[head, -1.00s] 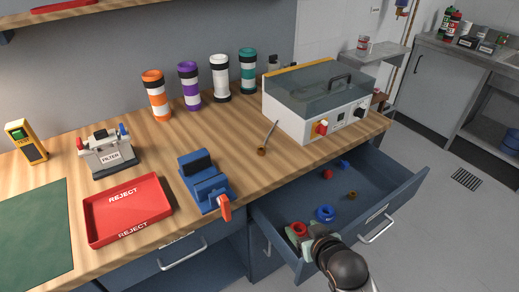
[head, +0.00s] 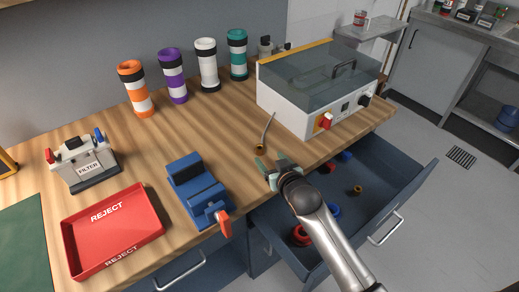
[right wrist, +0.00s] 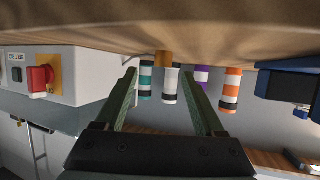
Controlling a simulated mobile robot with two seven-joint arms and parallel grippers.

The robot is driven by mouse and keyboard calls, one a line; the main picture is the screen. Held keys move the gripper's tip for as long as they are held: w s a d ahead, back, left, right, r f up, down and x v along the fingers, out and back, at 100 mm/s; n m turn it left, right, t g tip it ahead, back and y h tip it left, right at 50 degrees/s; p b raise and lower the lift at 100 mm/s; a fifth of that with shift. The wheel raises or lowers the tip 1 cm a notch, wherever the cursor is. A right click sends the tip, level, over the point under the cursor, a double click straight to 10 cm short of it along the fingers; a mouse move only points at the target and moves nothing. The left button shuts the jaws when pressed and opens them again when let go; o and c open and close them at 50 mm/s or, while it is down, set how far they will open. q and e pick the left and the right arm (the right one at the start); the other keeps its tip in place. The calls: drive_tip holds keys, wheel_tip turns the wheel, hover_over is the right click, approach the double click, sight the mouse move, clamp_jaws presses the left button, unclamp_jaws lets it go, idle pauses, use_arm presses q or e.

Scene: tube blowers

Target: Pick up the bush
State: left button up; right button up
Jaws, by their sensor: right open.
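A small brass bush (head: 259,147) sits on the wooden workbench (head: 150,148), at the near end of a thin metal rod (head: 267,130). In the right wrist view, which is upside down, a brass-coloured piece that looks like this bush (right wrist: 163,59) appears between my fingers and beyond their tips. My right gripper (head: 271,165) is open and empty at the bench's front edge, just short of the bush. Its two green fingers also show spread in the right wrist view (right wrist: 160,82). Another small brass ring (head: 357,189) lies in the open drawer. My left gripper is out of view.
A blue vise (head: 198,188) with a red handle stands left of my gripper. A white machine with a clear lid (head: 290,109) stands to the right. The open drawer (head: 400,195) holds red and blue rings. Several striped tubes (head: 206,68) stand at the back.

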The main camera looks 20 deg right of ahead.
sight(261, 150)
drive_tip(key=shift+a+r+x, duration=0.1)
drive_tip(key=shift+a+x, duration=0.1)
drive_tip(key=shift+x, duration=1.45)
drive_tip(key=shift+a+r+x, duration=0.1)
drive_tip(key=shift+a+x, duration=0.05)
drive_tip(key=shift+x, duration=1.45)
drive_tip(key=shift+w, duration=0.1)
clamp_jaws()
